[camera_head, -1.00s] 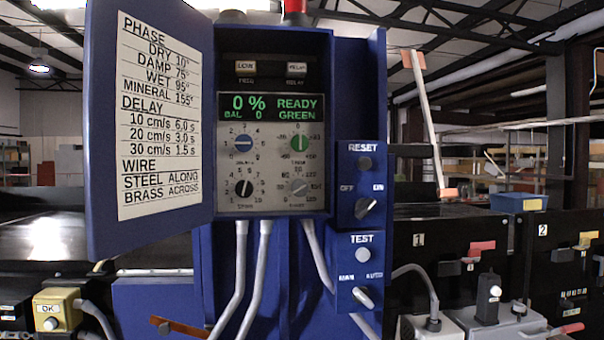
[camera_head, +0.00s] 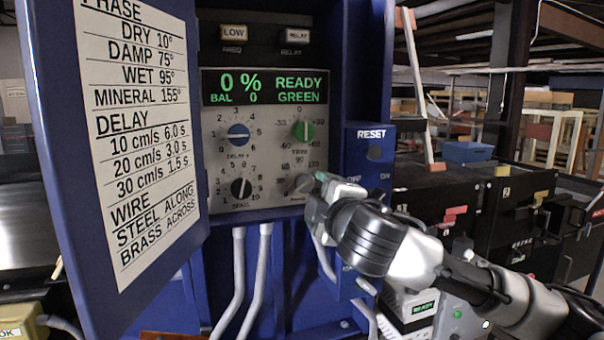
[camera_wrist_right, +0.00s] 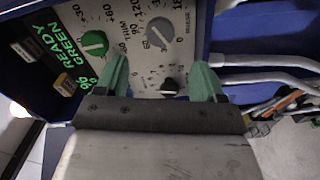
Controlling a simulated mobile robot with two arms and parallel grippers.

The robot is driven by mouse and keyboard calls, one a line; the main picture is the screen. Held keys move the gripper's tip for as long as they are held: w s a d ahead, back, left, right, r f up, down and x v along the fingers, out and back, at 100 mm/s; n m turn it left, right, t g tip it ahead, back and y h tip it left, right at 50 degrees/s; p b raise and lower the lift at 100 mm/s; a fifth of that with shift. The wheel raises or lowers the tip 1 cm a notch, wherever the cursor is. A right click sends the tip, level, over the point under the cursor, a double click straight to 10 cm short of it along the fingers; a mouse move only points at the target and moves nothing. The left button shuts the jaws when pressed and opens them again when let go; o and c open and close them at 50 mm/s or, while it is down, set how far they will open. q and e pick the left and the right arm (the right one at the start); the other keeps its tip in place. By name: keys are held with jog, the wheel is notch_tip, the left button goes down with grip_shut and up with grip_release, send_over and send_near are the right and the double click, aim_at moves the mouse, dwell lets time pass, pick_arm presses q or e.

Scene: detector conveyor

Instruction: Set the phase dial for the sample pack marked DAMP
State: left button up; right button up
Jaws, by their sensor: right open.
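The control panel (camera_head: 258,150) stands in an open blue cabinet. The grey phase dial (camera_head: 303,184) is its bottom right knob, partly covered by my right gripper (camera_head: 318,184) in the head view. The right wrist view shows the grey dial (camera_wrist_right: 160,37) beyond my right gripper (camera_wrist_right: 160,76), whose green fingers are apart and empty. Its pointer setting is too small to read. The card (camera_head: 138,125) on the open door lists DAMP 75°. The display (camera_head: 263,87) reads 0 %, READY, GREEN. My left gripper is out of view.
The black dial also shows between the fingers in the wrist view (camera_wrist_right: 170,87). The RESET box (camera_head: 371,146) sits to the right. Grey conduits (camera_head: 240,275) hang below.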

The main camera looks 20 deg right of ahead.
aim_at(305, 185)
jog(key=w, duration=0.1)
jog(key=w+p, duration=0.1)
jog(key=w, duration=0.1)
jog(key=w+p, duration=0.1)
jog(key=shift+w+d+r, duration=0.25)
jog(key=w, duration=0.1)
jog(key=w+p, duration=0.1)
jog(key=w, duration=0.1)
jog(key=w+p, duration=0.1)
jog(key=shift+w+a+f, duration=0.15)
jog(key=shift+w+a, duration=0.05)
jog(key=shift+a, duration=0.2)
jog(key=shift+w+d+f+p, duration=0.1)
jog(key=shift+w+p, duration=0.2)
jog(key=shift+w, duration=0.2)
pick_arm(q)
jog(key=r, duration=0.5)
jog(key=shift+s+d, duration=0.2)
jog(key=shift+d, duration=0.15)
pick_arm(e)
jog(key=c, duration=0.9)
jog(key=shift+f, duration=0.1)
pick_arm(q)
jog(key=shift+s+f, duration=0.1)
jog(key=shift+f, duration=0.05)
